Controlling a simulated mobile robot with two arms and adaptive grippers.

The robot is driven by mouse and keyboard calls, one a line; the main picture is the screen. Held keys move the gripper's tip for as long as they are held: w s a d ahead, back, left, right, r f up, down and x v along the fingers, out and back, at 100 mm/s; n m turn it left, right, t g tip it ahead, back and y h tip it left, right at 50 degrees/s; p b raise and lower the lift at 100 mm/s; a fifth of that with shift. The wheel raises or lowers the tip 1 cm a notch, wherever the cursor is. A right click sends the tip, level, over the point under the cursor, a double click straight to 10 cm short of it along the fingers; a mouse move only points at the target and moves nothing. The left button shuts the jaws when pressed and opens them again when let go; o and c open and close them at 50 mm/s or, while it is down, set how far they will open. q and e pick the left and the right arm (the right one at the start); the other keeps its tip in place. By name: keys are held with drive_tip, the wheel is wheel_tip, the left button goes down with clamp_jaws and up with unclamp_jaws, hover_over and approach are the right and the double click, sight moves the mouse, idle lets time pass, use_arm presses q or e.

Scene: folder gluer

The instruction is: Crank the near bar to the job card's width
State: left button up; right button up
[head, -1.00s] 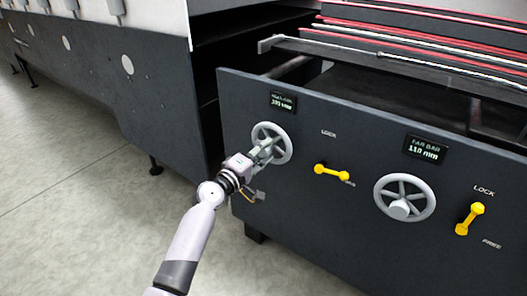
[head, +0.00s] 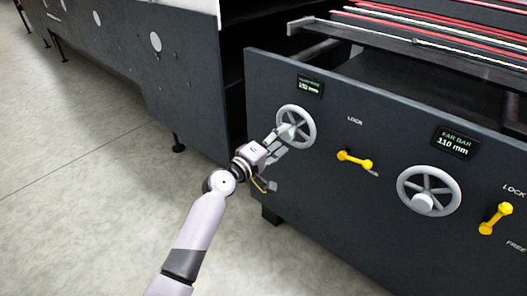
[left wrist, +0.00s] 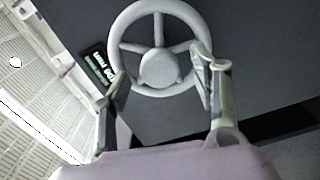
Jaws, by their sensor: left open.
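The near bar's handwheel (head: 296,125) is a grey spoked wheel on the dark machine panel, below a small display (head: 310,86) whose text is too small to read surely. My left gripper (head: 283,140) is at the wheel's lower left side. In the left wrist view the gripper (left wrist: 158,88) is open, its two fingers on either side of the wheel's lower part (left wrist: 158,68). Whether a finger touches the rim I cannot tell. The yellow lock lever (head: 355,160) right of the wheel lies about level. No job card shows. My right gripper is not in view.
A second yellow lever (head: 495,218) stands tilted upright between LOCK and FREE. Bars and red strips (head: 440,35) run above the panel. The floor (head: 90,190) at left is clear.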

use_arm(q)
drive_tip(key=v, duration=0.8)
drive_tip(key=shift+s+a, duration=0.2)
drive_tip(key=shift+s, duration=0.05)
